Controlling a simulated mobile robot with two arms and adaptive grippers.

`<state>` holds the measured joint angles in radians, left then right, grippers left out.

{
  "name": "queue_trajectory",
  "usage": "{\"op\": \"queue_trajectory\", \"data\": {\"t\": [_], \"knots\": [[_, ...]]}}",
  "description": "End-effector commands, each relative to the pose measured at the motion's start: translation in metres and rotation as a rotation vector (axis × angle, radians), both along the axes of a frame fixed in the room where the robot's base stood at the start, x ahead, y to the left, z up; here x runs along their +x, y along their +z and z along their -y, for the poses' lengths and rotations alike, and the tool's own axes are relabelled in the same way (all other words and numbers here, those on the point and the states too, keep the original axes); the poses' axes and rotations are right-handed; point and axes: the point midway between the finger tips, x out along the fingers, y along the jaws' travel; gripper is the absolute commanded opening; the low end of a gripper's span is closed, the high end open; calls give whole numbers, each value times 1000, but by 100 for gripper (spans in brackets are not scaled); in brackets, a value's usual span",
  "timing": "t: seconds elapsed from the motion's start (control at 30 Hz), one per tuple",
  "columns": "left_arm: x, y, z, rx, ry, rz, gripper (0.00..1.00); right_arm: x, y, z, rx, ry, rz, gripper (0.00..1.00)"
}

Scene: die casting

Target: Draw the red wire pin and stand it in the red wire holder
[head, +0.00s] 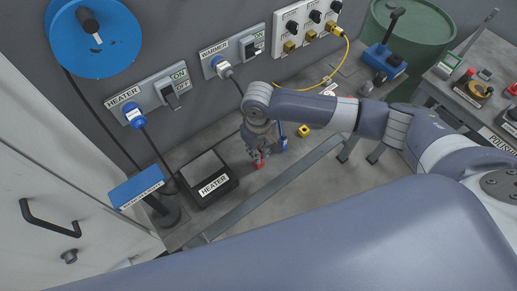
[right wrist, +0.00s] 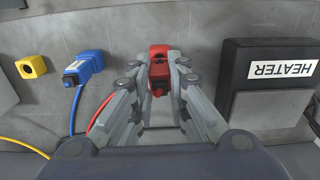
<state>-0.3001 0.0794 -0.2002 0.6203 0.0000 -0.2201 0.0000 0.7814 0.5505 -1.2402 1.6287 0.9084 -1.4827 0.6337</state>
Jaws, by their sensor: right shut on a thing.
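My right gripper (head: 258,140) reaches down to the worktop between the black heater box and the blue block. In the right wrist view my right gripper (right wrist: 159,68) is shut on a red piece with dark parts, the red wire pin (right wrist: 159,72). A red block, seemingly the red wire holder (right wrist: 158,50), shows at the fingertips. I cannot tell whether the pin stands in it or apart. A red wire (right wrist: 101,112) runs beside the left finger. In the head view a bit of red (head: 259,161) shows below the gripper. My left gripper is not in view.
The heater box (right wrist: 275,64) stands close right of the gripper. A blue plug block (right wrist: 86,65) and a yellow holder with a hole (right wrist: 31,66) stand left. Wall switches (head: 170,90) and a grey rail (head: 270,185) border the worktop.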

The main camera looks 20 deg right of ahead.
Motion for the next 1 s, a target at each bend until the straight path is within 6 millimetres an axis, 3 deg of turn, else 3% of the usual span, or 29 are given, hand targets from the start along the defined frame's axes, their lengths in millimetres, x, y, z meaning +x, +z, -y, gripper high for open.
{"op": "queue_trajectory", "data": {"t": [0.97,1.0], "knots": [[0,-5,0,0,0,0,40,0,-25,0,0,-1,-1,0],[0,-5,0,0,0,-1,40,0,-24,0,0,0,0,24]]}}
